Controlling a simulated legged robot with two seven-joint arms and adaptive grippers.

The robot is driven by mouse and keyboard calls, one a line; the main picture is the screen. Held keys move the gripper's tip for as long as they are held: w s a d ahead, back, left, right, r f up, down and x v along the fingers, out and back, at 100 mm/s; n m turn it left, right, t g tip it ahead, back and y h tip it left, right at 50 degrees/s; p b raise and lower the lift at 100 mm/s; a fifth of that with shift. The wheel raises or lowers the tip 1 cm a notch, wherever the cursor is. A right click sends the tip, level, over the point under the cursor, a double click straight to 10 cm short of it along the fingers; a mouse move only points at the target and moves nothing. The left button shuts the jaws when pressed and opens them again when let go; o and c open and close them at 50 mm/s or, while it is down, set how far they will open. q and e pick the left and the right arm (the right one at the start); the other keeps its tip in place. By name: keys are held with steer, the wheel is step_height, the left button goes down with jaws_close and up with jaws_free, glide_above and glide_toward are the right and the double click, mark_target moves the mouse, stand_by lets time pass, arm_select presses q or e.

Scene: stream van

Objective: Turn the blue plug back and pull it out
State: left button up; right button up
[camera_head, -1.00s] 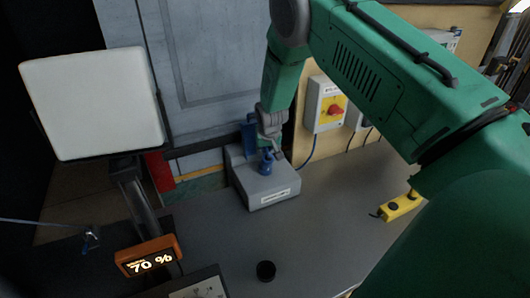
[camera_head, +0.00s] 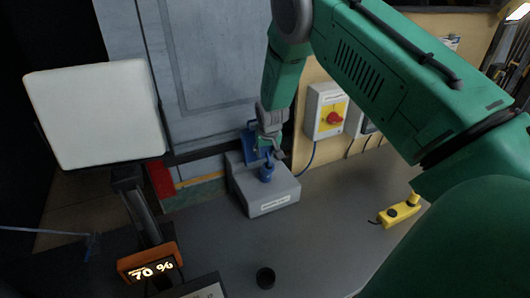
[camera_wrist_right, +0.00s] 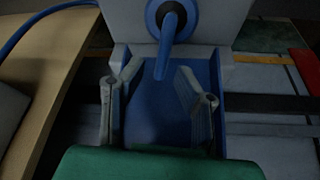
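The blue plug (camera_head: 266,173) stands in the top of a grey box (camera_head: 272,205) on the table. In the right wrist view the plug (camera_wrist_right: 171,22) shows at the top centre with a round collar. An upright blue flap (camera_head: 249,138) is at the back of the box. My right gripper (camera_head: 272,146) is just above and behind the plug. In the right wrist view its fingers (camera_wrist_right: 158,100) are apart with nothing between them; the blue flap lies behind them and the plug is beyond their tips. My left gripper is not in view.
A switch box with a red knob (camera_head: 334,118) is on the wall at right. A white panel (camera_head: 95,113) and an orange display (camera_head: 149,264) are at left. The table's middle is clear.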

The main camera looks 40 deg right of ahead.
steer(key=v, duration=1.2)
steer(key=shift+f, duration=0.15)
